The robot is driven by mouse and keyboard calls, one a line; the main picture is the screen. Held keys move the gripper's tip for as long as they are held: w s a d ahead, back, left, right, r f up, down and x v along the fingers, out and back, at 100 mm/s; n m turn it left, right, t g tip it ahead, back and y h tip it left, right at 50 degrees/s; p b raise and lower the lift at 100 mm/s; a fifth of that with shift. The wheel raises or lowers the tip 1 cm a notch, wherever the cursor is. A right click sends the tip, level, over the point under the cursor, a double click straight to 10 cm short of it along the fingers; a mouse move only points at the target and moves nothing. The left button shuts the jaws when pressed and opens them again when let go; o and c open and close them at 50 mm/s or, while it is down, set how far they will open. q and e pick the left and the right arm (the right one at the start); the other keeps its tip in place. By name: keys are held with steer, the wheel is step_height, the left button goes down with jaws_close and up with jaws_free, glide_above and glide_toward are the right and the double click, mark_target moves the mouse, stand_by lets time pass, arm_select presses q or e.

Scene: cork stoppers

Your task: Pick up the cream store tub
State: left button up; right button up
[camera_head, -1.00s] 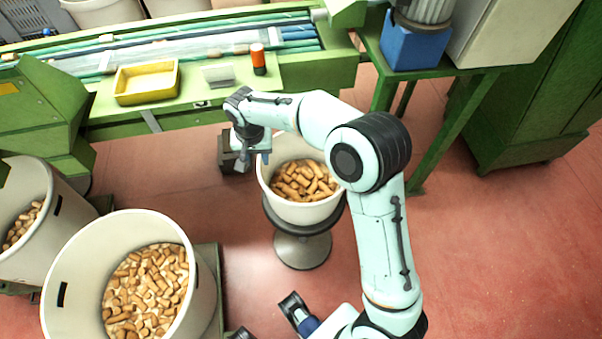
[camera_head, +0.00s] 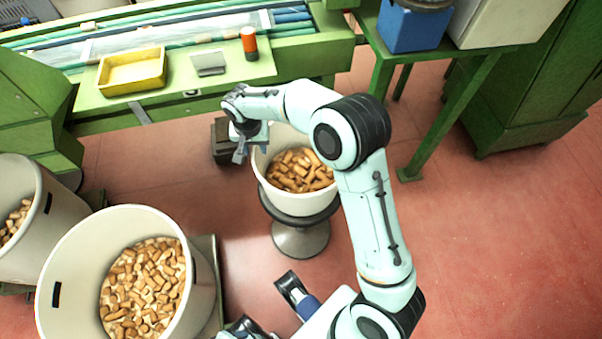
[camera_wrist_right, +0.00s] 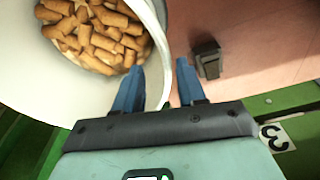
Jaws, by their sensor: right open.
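A cream tub (camera_head: 300,203) full of corks stands upright on a round pedestal stool, near the middle of the head view. My right gripper (camera_head: 241,150) is at the tub's far left rim, jaws open. In the right wrist view the same tub (camera_wrist_right: 75,85) fills the upper left, with corks inside. The two blue fingertips of the right gripper (camera_wrist_right: 160,72) are apart; the left one overlaps the tub's wall and the right one is over the floor just outside it.
Larger cork-filled bins (camera_head: 60,275) stand at left. A green machine bench carries a yellow tray (camera_head: 118,88) and an orange-black cylinder (camera_head: 249,44). A small dark block (camera_head: 226,140) is behind the gripper. A green table (camera_head: 470,72) is at upper right; red floor (camera_head: 500,220) is clear at right.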

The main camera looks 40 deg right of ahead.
mark_target(255, 152)
step_height(255, 152, down, 4)
steer(key=shift+w+r, duration=0.1)
jaws_close()
steer(key=shift+a, duration=0.1)
stand_by(1.4)
